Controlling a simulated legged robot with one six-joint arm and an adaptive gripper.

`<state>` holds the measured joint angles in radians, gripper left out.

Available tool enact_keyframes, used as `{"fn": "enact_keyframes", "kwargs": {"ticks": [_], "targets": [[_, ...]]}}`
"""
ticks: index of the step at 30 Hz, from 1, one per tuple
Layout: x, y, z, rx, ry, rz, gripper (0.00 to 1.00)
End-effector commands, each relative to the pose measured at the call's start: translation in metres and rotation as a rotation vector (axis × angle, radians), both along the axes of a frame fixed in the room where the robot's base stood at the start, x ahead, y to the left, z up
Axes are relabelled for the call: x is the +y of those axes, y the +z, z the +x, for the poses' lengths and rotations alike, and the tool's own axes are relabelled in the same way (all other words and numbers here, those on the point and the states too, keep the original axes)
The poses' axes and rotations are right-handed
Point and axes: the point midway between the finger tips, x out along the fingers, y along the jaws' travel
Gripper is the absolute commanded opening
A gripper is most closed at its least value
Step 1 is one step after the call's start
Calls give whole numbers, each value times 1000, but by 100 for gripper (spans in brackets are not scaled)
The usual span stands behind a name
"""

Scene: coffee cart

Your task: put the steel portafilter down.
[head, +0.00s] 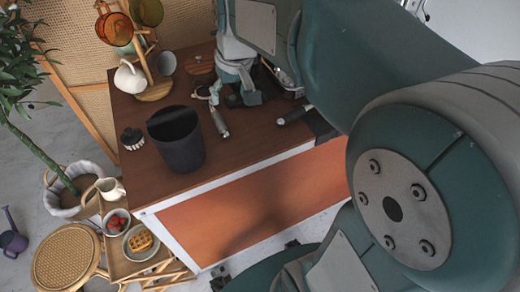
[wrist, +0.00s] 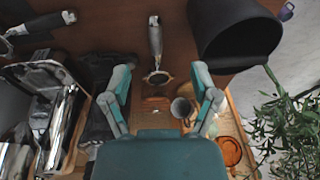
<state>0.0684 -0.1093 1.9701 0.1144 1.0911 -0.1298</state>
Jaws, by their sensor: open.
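The steel portafilter (wrist: 155,42) lies on the brown cart top (wrist: 110,30), its handle pointing to the top of the wrist view and its round head towards my gripper. In the head view its handle (head: 219,122) shows beside my gripper (head: 238,97), and the rest is largely hidden. In the wrist view my gripper (wrist: 161,68) is open, its two fingers apart on either side of the portafilter's head. No contact between fingers and portafilter is visible.
A black bin (head: 181,152) stands on the cart left of my gripper. Another portafilter-like handle (head: 294,115) lies to the right. A wooden cup stand (head: 155,91), white jug (head: 129,79) and black brush (head: 132,138) are left. Cart top near the front edge is clear.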

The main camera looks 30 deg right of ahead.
Motion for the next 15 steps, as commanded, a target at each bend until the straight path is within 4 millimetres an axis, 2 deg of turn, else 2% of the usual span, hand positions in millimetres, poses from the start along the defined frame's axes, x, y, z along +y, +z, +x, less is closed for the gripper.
{"fn": "enact_keyframes", "kwargs": {"ticks": [1, 7, 15], "targets": [[1, 4, -12, -19, -2, -6, 77], [5, 9, -52, -87, -12, -30, 77], [7, 5, -105, -182, -25, -57, 77]]}}
